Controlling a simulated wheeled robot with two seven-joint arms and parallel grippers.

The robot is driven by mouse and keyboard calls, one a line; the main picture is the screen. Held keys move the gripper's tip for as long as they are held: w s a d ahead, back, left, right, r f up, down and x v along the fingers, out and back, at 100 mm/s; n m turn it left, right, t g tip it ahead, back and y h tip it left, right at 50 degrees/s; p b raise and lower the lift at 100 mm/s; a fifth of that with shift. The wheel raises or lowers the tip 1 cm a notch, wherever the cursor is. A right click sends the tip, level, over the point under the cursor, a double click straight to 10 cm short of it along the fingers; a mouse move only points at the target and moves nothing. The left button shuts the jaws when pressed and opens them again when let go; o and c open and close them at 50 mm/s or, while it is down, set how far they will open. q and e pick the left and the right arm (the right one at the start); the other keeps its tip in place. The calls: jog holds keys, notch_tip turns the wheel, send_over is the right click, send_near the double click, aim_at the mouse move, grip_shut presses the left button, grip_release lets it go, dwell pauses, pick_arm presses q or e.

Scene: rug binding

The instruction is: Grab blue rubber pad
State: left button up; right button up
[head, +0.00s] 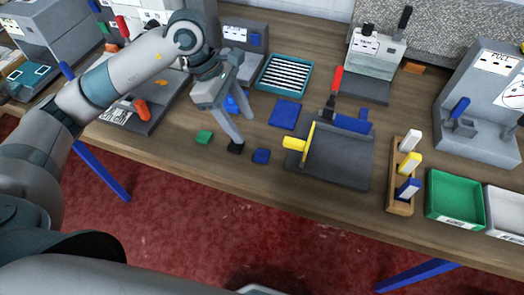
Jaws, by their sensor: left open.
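A small blue block (261,156) lies on the wooden table near its front edge, beside a small black block (236,147) and a green block (204,137). A larger flat blue square pad (285,112) lies further back. I cannot tell from the picture which of these blue pieces is rubber. My left gripper (241,114) is open and empty above the table, left of the flat blue pad. One finger reaches down close to the black block and partly covers it. A further blue piece (231,104) shows behind the fingers. My right gripper is not in view.
A teal slotted tray (284,75) is behind. A wooden rack (400,200), a green bin (455,199) and grey machines stand further right. The table's front edge is close.

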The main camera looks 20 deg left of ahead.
aim_at(261, 153)
pick_arm(q)
jog(key=p+x, duration=0.1)
jog(key=x, duration=0.3)
jog(key=shift+d, duration=0.1)
jog(key=shift+d+f+p, duration=0.2)
jog(key=shift+f+p, duration=0.1)
jog(key=shift+f, duration=0.35)
jog(key=shift+d+f+p, duration=0.55)
jog(key=shift+f+p, duration=0.2)
jog(key=shift+p, duration=0.3)
jog(key=shift+p+x, duration=0.5)
jog(key=shift+x, duration=0.55)
jog(key=shift+d+f, duration=0.2)
jog(key=shift+f, duration=0.4)
jog(key=c, duration=1.1)
